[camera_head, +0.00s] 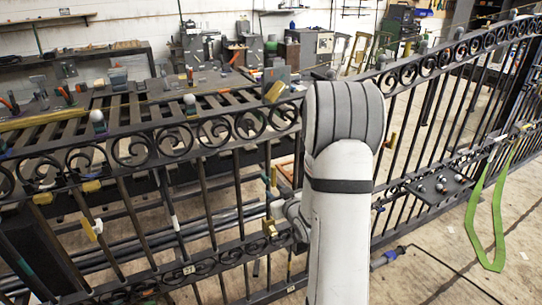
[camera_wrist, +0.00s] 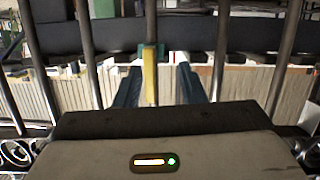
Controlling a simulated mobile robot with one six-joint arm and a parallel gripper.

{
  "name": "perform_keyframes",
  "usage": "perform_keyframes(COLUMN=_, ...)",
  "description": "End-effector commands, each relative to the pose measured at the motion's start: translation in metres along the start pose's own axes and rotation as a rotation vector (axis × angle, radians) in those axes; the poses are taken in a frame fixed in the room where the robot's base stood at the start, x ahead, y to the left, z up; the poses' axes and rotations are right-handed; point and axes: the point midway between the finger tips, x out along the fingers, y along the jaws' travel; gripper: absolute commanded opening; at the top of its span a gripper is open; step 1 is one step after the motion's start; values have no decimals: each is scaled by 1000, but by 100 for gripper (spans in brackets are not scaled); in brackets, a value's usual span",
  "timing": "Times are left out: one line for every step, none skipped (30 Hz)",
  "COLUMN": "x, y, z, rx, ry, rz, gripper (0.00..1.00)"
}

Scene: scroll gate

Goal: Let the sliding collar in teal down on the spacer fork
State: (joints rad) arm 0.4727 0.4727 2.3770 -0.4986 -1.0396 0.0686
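In the wrist view, my gripper (camera_wrist: 159,70) is open, with one dark blue finger on each side of a dark upright bar and visible gaps beside the bar. A small teal piece (camera_wrist: 160,49), which looks like the sliding collar, shows at this bar beyond the fingertips. A narrow yellow piece (camera_wrist: 149,80) lies along the bar between the fingers; I cannot tell whether it is the spacer fork. Neither finger visibly touches these pieces.
The fence's scroll-topped rail (camera_head: 215,130) and several upright bars surround the gripper. Other bars carry a white collar (camera_head: 174,222) and a yellow piece (camera_head: 92,229). A brass-coloured block (camera_head: 269,228) sits beside my wrist. A green strap (camera_head: 476,215) hangs at right; open floor lies below.

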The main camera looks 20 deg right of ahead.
Motion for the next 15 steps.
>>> perform_keyframes(x=-4, y=8, z=-11, rx=16, ry=51, rz=-9, gripper=36)
perform_keyframes(x=-4, y=10, z=-14, rx=23, ry=85, rz=-16, gripper=36)
perform_keyframes(x=-6, y=14, z=-18, rx=32, ry=126, rz=-23, gripper=36)
perform_keyframes(x=-8, y=15, z=-20, rx=38, ry=154, rz=-29, gripper=36)
perform_keyframes(x=-9, y=17, z=-22, rx=44, ry=179, rz=-34, gripper=36)
perform_keyframes(x=-11, y=19, z=-24, rx=51, ry=205, rz=-38, gripper=36)
perform_keyframes(x=-12, y=20, z=-25, rx=55, ry=223, rz=-42, gripper=36)
perform_keyframes(x=-13, y=21, z=-26, rx=59, ry=238, rz=-45, gripper=36)
perform_keyframes(x=-14, y=22, z=-27, rx=63, ry=253, rz=-48, gripper=36)
perform_keyframes(x=-13, y=22, z=-28, rx=64, ry=261, rz=-49, gripper=36)
perform_keyframes(x=-12, y=22, z=-28, rx=65, ry=267, rz=-51, gripper=36)
perform_keyframes(x=-10, y=22, z=-30, rx=66, ry=272, rz=-52, gripper=36)
perform_keyframes(x=-7, y=22, z=-30, rx=66, ry=274, rz=-54, gripper=36)
perform_keyframes(x=-3, y=21, z=-31, rx=66, ry=275, rz=-54, gripper=36)
perform_keyframes(x=3, y=21, z=-33, rx=66, ry=274, rz=-54, gripper=36)
